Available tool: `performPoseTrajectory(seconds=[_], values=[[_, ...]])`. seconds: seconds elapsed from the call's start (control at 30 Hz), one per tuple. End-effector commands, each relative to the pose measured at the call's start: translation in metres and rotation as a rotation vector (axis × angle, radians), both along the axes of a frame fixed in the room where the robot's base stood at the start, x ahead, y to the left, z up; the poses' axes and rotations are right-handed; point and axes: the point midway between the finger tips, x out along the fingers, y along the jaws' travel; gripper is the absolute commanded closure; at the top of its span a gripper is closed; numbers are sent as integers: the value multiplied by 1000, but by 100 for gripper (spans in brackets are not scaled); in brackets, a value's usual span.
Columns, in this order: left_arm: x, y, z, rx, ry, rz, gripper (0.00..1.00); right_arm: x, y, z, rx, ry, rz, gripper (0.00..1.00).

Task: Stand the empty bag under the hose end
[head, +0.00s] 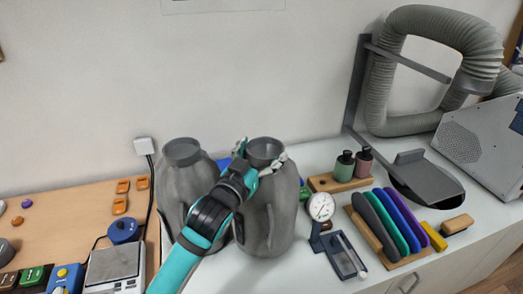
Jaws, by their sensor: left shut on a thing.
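Two grey bags with round collars stand side by side on the white worktop. My left gripper (262,161) is shut on the collar of the right bag (279,215), with a finger on either side of the neck. The left bag (180,180) stands close beside it, partly behind my left arm. Both bags look upright and full-shaped; I cannot tell from here which is empty. My right gripper is not in view.
A dial gauge (320,207) stands just right of the held bag. Beyond it are a wooden rack of coloured insoles (395,225), two small bottles (345,165), a grey tray-like part (428,180) and a perforated grey box (482,145). A scale (115,264) is at lower left.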

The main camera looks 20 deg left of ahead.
Motion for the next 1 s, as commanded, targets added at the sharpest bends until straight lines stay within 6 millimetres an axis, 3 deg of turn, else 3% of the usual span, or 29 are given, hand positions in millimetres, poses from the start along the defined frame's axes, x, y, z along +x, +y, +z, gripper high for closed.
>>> performPoseTrajectory(seconds=[0.37,0.4,0.5,0.83,1.0], values=[[0,0,-3,-1,-6,-1,74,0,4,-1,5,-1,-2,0],[0,0,-4,0,-1,0,11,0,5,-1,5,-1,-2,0],[0,0,-4,0,-1,0,0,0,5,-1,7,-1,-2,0],[-1,0,-1,0,-2,0,0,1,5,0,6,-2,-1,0],[-25,4,-5,1,-2,0,0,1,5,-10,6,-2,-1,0]])
